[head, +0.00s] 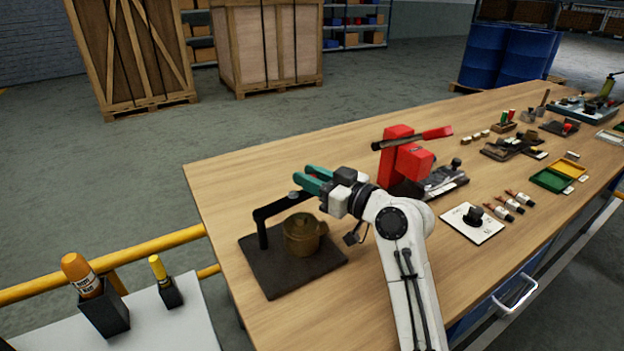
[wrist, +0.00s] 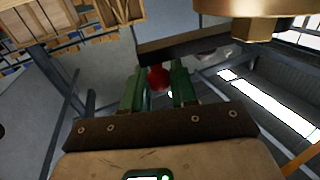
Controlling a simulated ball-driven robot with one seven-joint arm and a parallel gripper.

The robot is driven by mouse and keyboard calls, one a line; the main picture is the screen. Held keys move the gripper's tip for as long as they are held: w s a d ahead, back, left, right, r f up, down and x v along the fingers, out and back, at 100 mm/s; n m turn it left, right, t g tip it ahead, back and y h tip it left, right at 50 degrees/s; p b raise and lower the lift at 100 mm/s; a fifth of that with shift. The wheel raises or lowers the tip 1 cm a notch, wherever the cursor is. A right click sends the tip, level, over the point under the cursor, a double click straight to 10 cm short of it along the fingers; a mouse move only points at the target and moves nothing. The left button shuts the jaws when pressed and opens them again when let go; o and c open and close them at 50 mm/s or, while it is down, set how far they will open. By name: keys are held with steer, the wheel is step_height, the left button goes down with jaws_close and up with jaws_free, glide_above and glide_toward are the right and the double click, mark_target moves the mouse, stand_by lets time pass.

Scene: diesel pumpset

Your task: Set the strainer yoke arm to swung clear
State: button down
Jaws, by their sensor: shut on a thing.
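The strainer is a brass pot (head: 303,236) on a dark base plate (head: 275,272) at the bench's near left corner. The black yoke arm (head: 275,208) runs from a post left of the pot toward my gripper, showing above the pot's far side. I cannot tell whether it lies over the lid. My gripper (head: 307,179), with green fingers, is at the arm's free end. In the wrist view a red round knob (wrist: 158,77) shows between the fingers (wrist: 157,85), which are shut on it. The dark arm (wrist: 185,45) and brass pot (wrist: 245,8) are beyond.
A red hand-lever device (head: 405,158) stands right of my gripper. A white card with a black knob (head: 474,215) and several small parts lie farther right. An orange bottle (head: 82,275) and yellow marker (head: 160,270) stand on a white side surface. The bench behind the strainer is clear.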

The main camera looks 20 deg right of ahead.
steer(key=c, duration=1)
jaws_free()
steer(key=v, duration=1)
steer(key=shift+s+b, duration=0.35)
steer(key=shift+d, duration=0.15)
